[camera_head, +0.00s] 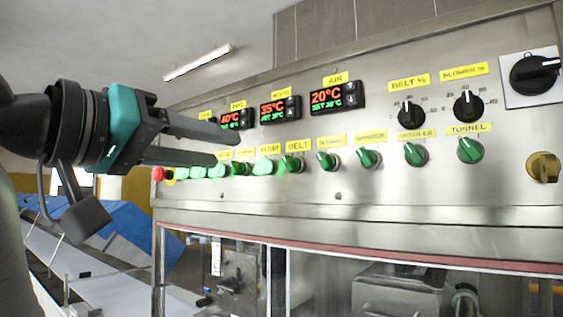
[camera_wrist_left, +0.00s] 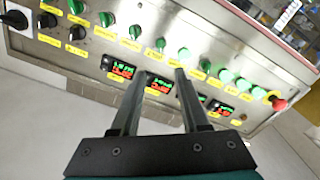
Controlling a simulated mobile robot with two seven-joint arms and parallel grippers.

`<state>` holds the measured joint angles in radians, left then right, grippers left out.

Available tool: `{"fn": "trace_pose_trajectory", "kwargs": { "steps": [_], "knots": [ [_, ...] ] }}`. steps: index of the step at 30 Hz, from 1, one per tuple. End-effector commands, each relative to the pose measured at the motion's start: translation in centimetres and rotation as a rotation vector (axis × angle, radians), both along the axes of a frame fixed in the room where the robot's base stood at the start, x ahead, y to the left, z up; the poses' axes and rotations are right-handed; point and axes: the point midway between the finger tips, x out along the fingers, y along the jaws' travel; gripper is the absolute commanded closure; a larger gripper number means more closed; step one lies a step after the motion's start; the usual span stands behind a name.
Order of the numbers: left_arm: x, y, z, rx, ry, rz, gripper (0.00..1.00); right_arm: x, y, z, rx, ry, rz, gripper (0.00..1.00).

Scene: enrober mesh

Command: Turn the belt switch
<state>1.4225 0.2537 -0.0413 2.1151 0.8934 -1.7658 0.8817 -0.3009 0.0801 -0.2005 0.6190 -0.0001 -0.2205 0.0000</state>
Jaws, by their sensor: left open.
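The belt switch (camera_head: 293,165) is a green knob under the yellow BELT label (camera_head: 299,146), in the lower row of the steel control panel. In the head view the tips appear left of the belt switch; contact is not visible. The left gripper also shows in the wrist view (camera_wrist_left: 161,74). My right gripper is not in view.
Several green knobs line the row on both sides, including the tunnel knob (camera_head: 470,150). Above are temperature displays (camera_head: 333,95) and a black BELT % dial (camera_head: 411,113). A red button (camera_head: 158,174) sits at the left end. Open space lies in front of the panel.

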Motion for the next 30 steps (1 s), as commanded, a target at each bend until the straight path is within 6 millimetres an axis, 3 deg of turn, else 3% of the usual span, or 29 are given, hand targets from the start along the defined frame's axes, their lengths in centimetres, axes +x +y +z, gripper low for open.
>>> {"fn": "trace_pose_trajectory", "kwargs": {
  "steps": [18, 24, 30],
  "knots": [
    [9.9, -7.2, -0.1, 0.001, 0.007, -0.001, 0.55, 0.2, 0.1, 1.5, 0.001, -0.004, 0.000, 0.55],
    [11.5, -8.3, -0.1, 0.000, 0.004, -0.001, 0.55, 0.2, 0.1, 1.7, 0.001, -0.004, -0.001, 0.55],
    [11.9, -8.6, -0.1, 0.001, 0.002, 0.000, 0.55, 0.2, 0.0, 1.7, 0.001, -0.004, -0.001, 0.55]
  ]
}}
